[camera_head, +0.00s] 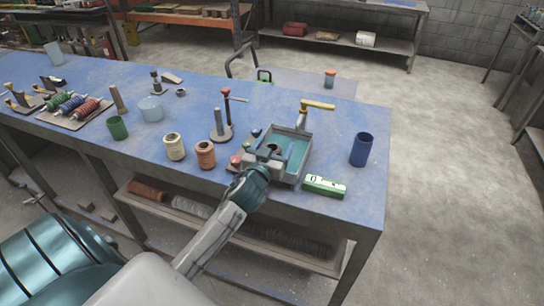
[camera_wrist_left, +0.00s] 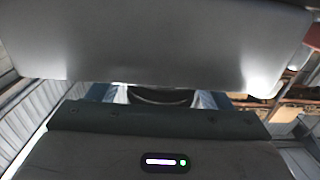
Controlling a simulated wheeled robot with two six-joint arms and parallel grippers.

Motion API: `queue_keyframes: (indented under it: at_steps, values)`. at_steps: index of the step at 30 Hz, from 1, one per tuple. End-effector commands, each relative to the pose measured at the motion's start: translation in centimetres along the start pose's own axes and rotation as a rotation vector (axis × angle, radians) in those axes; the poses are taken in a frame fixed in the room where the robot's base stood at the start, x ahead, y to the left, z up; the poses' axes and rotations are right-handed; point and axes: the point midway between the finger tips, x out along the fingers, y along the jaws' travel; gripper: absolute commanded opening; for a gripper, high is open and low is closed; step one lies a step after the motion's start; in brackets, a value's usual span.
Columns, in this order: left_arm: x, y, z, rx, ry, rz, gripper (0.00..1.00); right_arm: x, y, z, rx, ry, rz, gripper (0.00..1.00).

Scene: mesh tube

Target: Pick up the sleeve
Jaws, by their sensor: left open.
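My left gripper (camera_head: 272,151) is at the front edge of the teal-lined tray (camera_head: 306,150) on the blue workbench. Its jaws are open. A dark round opening, possibly the sleeve (camera_head: 274,147), shows between the jaws. In the left wrist view a dark curved rim (camera_wrist_left: 160,97) shows in the narrow gap between my gripper's parts, with a pale shape on each side. Most of this thing is hidden, so I cannot tell whether the jaws touch it. My right gripper is not in view.
A green-and-white box (camera_head: 325,187) and a dark blue cup (camera_head: 361,149) stand right of the tray. A yellow-handled tool (camera_head: 317,105) rises behind it. Brown (camera_head: 205,155) and cream (camera_head: 174,147) spools and a red-topped post (camera_head: 226,112) stand left. Bench room is clear at far right.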

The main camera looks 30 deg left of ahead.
Motion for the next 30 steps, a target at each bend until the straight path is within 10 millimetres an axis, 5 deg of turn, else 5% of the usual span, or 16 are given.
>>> queue_keyframes:
  at_steps: [2, 10, 20, 30]
  values:
    - [0.0, 0.0, 0.0, 0.0, 0.0, 0.0, 0.73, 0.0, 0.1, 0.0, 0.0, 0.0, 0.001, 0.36]
    - [0.0, 0.0, 0.0, 0.0, 0.0, 0.0, 0.22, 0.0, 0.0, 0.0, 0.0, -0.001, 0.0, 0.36]
    - [0.0, 0.0, -0.9, 0.001, 0.004, -0.001, 0.22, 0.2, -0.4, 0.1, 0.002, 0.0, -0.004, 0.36]
    - [0.0, 0.0, -7.4, 0.001, 0.007, 0.0, 0.22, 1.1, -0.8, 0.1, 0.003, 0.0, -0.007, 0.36]
